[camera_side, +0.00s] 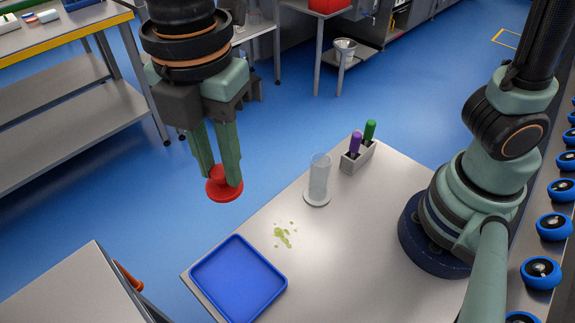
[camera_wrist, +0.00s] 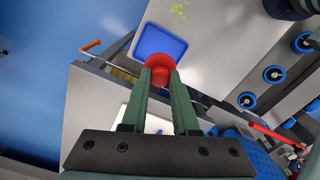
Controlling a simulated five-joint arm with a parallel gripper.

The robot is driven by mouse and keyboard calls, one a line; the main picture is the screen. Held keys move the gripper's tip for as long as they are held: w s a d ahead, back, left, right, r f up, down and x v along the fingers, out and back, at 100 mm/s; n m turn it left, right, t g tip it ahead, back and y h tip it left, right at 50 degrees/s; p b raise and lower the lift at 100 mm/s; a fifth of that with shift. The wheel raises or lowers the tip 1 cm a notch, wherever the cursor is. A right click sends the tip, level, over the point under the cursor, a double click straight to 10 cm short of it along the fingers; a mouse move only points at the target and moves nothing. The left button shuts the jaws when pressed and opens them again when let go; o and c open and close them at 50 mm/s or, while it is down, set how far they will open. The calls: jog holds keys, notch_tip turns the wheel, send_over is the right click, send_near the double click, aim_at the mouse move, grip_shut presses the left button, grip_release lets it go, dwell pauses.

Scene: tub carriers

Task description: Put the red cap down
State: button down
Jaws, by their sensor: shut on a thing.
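The red cap (camera_side: 223,190) is a round disc with a raised middle. My gripper (camera_side: 221,183) is shut on it and holds it in the air, to the left of the table in the side view. In the wrist view the red cap (camera_wrist: 160,68) sits between the two green fingertips (camera_wrist: 160,76), partly over the near edge of the blue tray. The blue tray (camera_side: 238,281) is empty and lies at the table's left corner. It also shows in the wrist view (camera_wrist: 158,40).
A clear cylinder (camera_side: 319,178) on a white base stands upright on the grey table (camera_side: 350,250). Behind it a grey holder (camera_side: 357,158) carries a purple and a green marker. Yellow-green spots (camera_side: 284,235) lie beside the tray. The table's middle is clear.

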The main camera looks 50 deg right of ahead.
jog(key=a+f, duration=0.1)
jog(key=f, duration=0.4)
jog(key=s+a+f, duration=0.1)
jog(key=f, duration=1.1)
jog(key=shift+s+a, duration=0.25)
jog(key=shift+a, duration=0.15)
jog(key=shift+f, duration=2.35)
jog(key=shift+f, duration=0.1)
jog(key=c, duration=0.7)
grip_release()
